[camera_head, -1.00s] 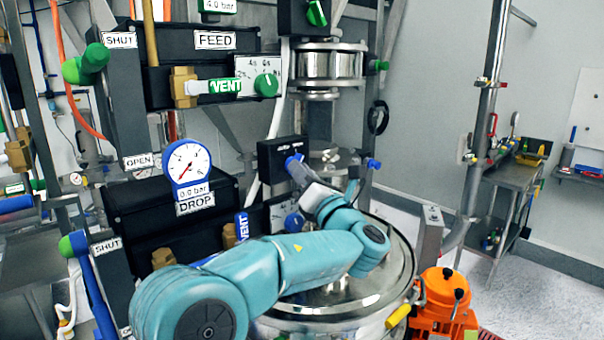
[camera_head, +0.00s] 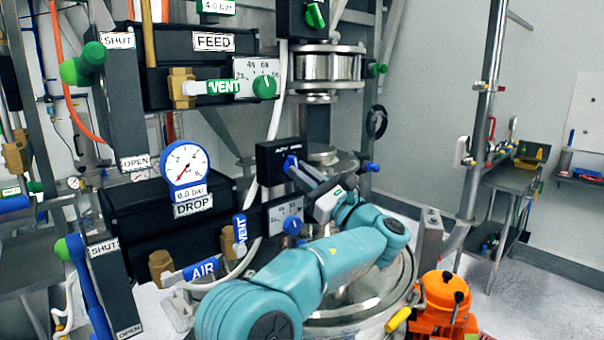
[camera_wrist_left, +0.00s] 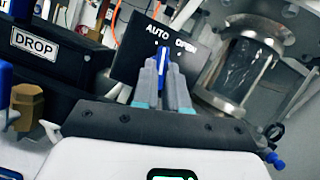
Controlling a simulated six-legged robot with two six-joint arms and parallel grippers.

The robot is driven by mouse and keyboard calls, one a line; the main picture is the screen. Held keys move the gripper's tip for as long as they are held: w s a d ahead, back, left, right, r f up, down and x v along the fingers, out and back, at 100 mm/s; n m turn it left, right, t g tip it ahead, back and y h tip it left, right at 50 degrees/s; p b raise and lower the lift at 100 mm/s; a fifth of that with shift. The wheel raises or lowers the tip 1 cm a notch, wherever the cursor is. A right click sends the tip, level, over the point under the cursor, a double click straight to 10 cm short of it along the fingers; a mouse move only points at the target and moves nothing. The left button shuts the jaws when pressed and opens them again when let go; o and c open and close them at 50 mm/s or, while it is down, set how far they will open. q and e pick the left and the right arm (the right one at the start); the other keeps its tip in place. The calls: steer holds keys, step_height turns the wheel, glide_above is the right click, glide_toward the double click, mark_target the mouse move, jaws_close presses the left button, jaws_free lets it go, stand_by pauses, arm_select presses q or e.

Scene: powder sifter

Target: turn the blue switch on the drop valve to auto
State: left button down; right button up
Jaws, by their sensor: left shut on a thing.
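The drop valve's black switch box (camera_head: 268,158) stands in the middle of the head view, with AUTO and OPEN printed on its face. The blue switch (camera_head: 290,163) sticks out of the front of this box. My left gripper (camera_head: 301,173) is at the switch, its two fingers shut on the blue handle. In the left wrist view the handle (camera_wrist_left: 163,57) shows upright between the two fingertips (camera_wrist_left: 162,76), below the AUTO and OPEN labels. The fingers hide part of the handle, so I cannot tell its exact setting. My right gripper is not in view.
The DROP gauge (camera_head: 186,165), blue VENT handle (camera_head: 241,229) and blue AIR handle (camera_head: 201,268) are left of my arm. The shiny sifter lid (camera_head: 355,300) lies under my forearm. An orange unit (camera_head: 443,305) stands at lower right. A side table (camera_head: 508,172) stands farther right.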

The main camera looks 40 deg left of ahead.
arm_select(q)
steer(key=shift+w+r+n+g+h+p, duration=0.15)
steer(key=shift+n+g+p, duration=0.3)
steer(key=shift+n, duration=0.6)
steer(key=shift+s+r+n+g+h+p, duration=0.1)
steer(key=shift+n+g+h+p, duration=0.1)
steer(key=shift+n+g, duration=0.65)
steer(key=shift+f+n, duration=0.1)
steer(key=shift+n, duration=0.3)
steer(key=c, duration=1.2)
jaws_free()
steer(key=shift+o, duration=0.2)
steer(key=shift+d, duration=0.1)
